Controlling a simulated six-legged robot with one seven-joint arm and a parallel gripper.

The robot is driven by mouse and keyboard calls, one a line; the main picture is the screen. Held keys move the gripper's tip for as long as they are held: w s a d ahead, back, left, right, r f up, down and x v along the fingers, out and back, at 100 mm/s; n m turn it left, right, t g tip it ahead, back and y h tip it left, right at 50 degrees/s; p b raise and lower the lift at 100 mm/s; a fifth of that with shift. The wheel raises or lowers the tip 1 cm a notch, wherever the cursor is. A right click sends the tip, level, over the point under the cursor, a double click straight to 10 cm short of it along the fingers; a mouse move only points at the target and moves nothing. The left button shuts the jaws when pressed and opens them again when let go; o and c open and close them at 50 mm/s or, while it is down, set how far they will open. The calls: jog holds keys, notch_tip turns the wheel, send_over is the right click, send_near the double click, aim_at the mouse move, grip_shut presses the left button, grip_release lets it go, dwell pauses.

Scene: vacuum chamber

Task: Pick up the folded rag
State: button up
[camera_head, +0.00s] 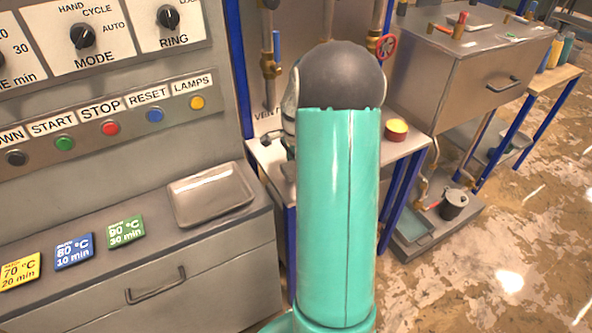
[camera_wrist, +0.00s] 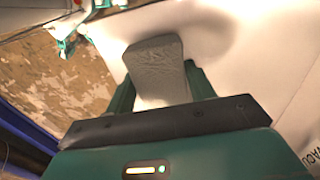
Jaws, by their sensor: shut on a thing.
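The folded rag (camera_wrist: 157,62) shows in the wrist view as a grey, creased pad between the two teal fingers of my gripper (camera_wrist: 158,84). My gripper is shut on it. The rag is over or against a pale shelf surface (camera_wrist: 225,45); I cannot tell whether it touches it. In the head view my own teal arm stands in the middle and hides the gripper and the rag.
A control panel with an empty metal tray (camera_head: 210,194) is at left. A steel cabinet (camera_head: 455,75) and a dark pot (camera_head: 454,203) are at right.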

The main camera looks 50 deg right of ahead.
jog(key=s+a+r, duration=0.6)
jog(key=s+r, duration=0.4)
jog(key=s, duration=0.2)
jog(key=shift+s+a+r, duration=0.25)
jog(key=shift+r, duration=0.15)
jog(key=shift+o, duration=0.7)
jog(key=shift+c, duration=0.2)
